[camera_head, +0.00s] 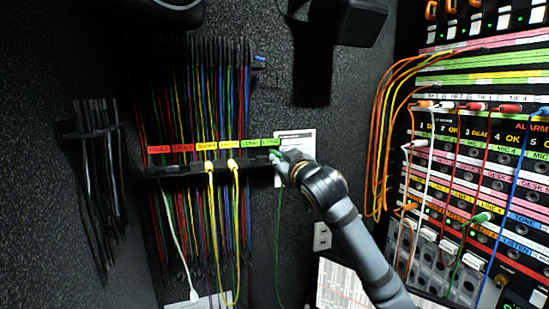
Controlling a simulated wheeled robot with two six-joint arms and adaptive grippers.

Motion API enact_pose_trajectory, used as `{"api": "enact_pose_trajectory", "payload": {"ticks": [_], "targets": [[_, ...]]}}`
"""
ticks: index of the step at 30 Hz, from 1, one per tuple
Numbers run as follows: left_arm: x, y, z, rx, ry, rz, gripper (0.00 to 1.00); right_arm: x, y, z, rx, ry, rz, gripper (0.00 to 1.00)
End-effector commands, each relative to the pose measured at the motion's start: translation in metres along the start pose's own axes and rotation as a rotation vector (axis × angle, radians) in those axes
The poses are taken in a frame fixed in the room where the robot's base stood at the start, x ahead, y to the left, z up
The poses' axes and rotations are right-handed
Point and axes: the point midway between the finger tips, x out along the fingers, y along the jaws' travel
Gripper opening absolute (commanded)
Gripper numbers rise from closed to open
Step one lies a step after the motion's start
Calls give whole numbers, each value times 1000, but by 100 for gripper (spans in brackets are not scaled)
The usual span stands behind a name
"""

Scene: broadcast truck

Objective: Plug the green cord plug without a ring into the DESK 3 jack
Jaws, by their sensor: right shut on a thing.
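My right gripper (280,161) is at the right end of the cord rack (185,167), under the green labels. It is shut on a green cord plug (274,155), mostly hidden by the fingers. A green cord (279,235) hangs straight down below it. Whether this plug has a ring cannot be told. Another green plug (481,217) sits in the jack panel at the right, with its cord running down. The panel has a pink row of DESK labels (497,175); the number 3 cannot be made out surely. My left gripper is out of view.
Two yellow plugs (209,165) hang in the rack left of my gripper. The jack panel (450,190) holds several orange, red, white and blue cords. Loops of orange cord (378,150) hang at its left edge. Dark wall lies between rack and panel.

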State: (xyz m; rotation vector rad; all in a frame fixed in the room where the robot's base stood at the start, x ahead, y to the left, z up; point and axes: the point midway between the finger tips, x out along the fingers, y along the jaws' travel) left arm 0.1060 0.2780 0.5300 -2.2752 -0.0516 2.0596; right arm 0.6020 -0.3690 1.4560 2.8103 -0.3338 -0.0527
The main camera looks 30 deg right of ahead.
Motion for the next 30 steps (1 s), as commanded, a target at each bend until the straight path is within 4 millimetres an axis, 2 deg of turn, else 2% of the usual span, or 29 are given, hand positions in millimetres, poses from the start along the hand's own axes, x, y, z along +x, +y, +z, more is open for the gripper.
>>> {"api": "enact_pose_trajectory", "payload": {"ticks": [3,14,25,30], "targets": [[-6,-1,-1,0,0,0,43,0,2,-6,0,0,0,0],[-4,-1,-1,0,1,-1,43,-1,2,-5,0,1,0,0],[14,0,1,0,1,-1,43,-24,1,-3,-1,2,1,0],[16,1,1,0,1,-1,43,-30,2,-5,0,1,0,0]]}}
